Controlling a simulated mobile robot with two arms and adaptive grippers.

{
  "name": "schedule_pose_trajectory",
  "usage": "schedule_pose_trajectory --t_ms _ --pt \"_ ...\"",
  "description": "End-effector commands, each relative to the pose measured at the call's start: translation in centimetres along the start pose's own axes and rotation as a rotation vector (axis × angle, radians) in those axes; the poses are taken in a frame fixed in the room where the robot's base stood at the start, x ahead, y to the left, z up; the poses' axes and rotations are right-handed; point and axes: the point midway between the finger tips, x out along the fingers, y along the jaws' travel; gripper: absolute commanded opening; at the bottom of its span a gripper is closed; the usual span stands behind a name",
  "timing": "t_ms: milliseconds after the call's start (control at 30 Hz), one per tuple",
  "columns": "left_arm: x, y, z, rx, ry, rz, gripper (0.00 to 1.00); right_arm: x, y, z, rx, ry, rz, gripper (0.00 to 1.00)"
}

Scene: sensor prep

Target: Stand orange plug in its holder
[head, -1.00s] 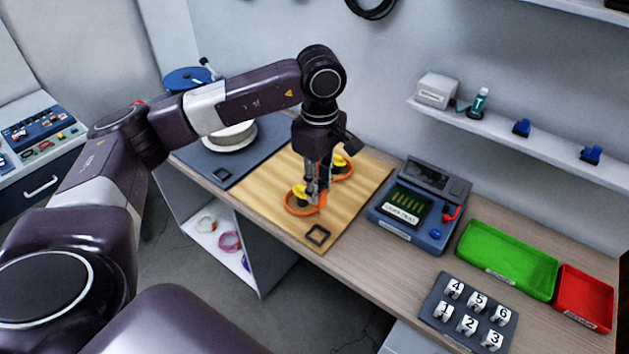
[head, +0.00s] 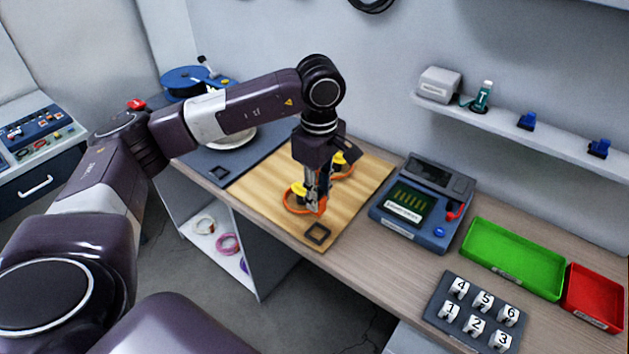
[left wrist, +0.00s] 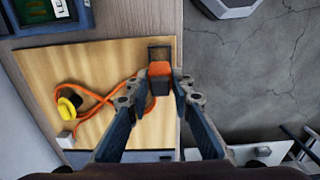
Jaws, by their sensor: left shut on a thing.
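My left gripper (head: 318,208) points down over the wooden board (head: 270,205). In the left wrist view, the gripper (left wrist: 160,86) is shut on the orange plug (left wrist: 159,69), which has a dark lower part. The holder is a small dark square frame (head: 317,234) near the board's front corner; it also shows in the left wrist view (left wrist: 160,51), just beyond the plug. The plug looks beside or above the holder's near edge; its height cannot be told. An orange cable (left wrist: 101,98) lies looped on the board with a yellow piece (left wrist: 69,102). My right gripper is not in view.
A blue tester (head: 420,203) stands right of the board. Further right are a green tray (head: 512,262), a red tray (head: 595,300) and a numbered block rack (head: 440,311). A dark mat (head: 215,172) lies to the left. The board's front corner is close to the table edge.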

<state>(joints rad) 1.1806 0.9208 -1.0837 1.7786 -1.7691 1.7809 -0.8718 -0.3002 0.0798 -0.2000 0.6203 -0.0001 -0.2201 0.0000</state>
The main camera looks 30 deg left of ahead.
Motion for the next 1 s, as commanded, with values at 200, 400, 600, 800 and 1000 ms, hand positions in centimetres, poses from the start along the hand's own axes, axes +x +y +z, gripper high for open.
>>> schedule_pose_trajectory --t_ms 200,400,600,800,1000 --pt "1.4 0.0 0.0 0.0 0.0 0.0 0.0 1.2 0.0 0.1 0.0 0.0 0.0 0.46" --pt "2.3 0.0 0.0 0.0 0.0 0.0 0.0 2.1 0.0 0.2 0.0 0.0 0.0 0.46" --pt "3.4 0.0 0.0 0.0 0.0 0.0 0.0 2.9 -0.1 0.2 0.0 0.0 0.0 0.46" --pt "4.1 0.0 0.0 0.0 0.0 0.001 0.0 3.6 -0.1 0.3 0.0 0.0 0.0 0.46" --pt "4.1 0.0 0.0 0.0 0.0 0.001 0.0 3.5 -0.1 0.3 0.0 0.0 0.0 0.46"
